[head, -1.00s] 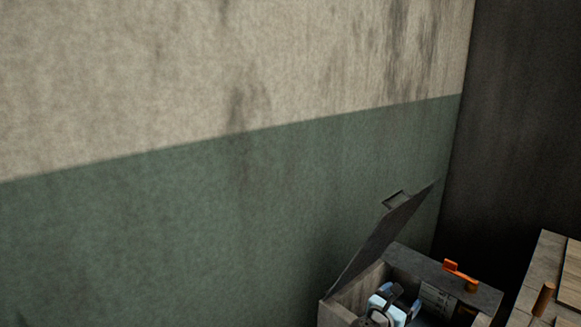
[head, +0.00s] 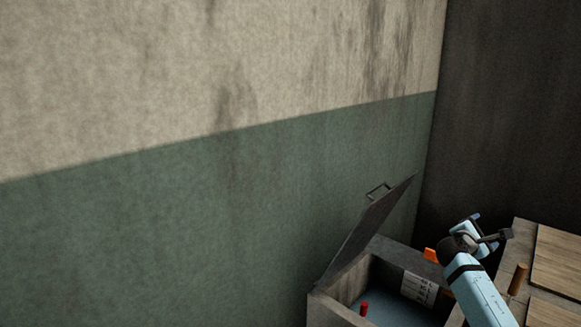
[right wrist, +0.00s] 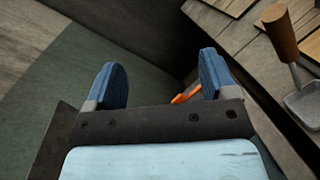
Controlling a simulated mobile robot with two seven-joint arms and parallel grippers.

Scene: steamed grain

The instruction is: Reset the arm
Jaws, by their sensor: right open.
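My right gripper (head: 492,228) is raised above the right side of an open grey box (head: 337,312) in the head view. Its two blue fingers stand apart in the right wrist view (right wrist: 160,68), with nothing between them. The box's lid (head: 368,230) is tilted up against the wall side. My left gripper is not in view.
A small red piece (head: 364,308) and a white marked panel (head: 419,288) show inside the box. An orange piece (head: 430,255) is by its rim, partly hidden. Wooden boards (head: 562,262) lie at right. A wood-handled metal scoop (right wrist: 303,104) lies there too.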

